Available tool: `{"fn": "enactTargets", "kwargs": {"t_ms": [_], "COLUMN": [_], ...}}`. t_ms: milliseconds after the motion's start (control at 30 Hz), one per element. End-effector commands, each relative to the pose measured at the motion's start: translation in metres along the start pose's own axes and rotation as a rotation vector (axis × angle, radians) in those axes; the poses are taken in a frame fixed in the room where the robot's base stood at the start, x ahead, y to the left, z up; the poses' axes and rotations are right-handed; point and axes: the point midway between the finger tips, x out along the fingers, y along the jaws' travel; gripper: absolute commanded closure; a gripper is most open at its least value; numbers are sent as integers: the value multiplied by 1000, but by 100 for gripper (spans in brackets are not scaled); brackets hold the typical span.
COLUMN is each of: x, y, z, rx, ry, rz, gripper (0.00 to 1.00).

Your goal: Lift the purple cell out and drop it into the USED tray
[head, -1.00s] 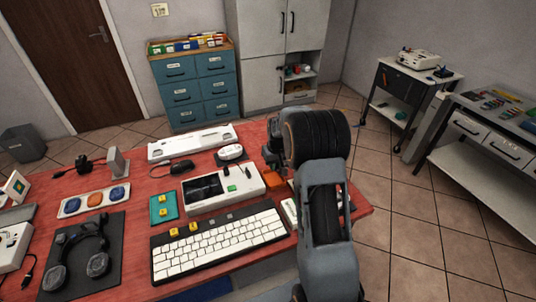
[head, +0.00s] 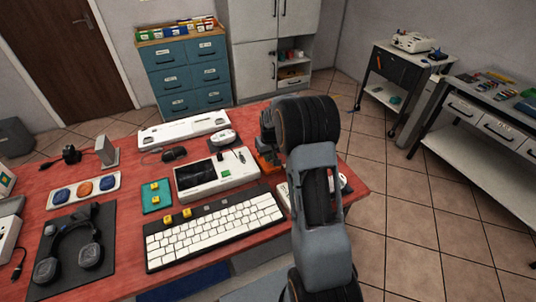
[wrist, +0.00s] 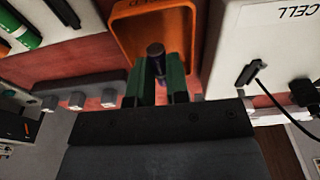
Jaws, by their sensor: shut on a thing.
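My gripper (wrist: 158,82) has green-sided fingers and is shut on the purple cell (wrist: 155,50), whose dark purple end shows between the fingertips in the wrist view. The orange USED tray (wrist: 185,25), with its lettering upside down, lies just beyond and beneath the cell. The cell appears to be over the tray's opening; I cannot tell whether it touches the floor of the tray. In the head view my arm hides the gripper and the cell, and only a bit of the orange tray (head: 266,163) shows.
A white device (head: 215,174) with a dark screen stands left of the tray. A white box marked CELL (wrist: 275,40), with a black cable, is close by the tray in the wrist view.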

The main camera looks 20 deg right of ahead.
Motion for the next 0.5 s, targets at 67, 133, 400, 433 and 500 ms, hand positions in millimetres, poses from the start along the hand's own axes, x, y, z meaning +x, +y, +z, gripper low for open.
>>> {"fn": "enactTargets", "kwargs": {"t_ms": [67, 133, 400, 433, 500], "x": [0, 0, 0, 0, 0], "y": [0, 0, 0, 0, 0], "z": [0, 0, 0, 0, 0], "rx": [0, 0, 0, 0, 0], "ry": [0, 0, 0, 0, 0], "rz": [0, 0, 0, 0, 0], "gripper": [100, 100, 74, 71, 64]}}
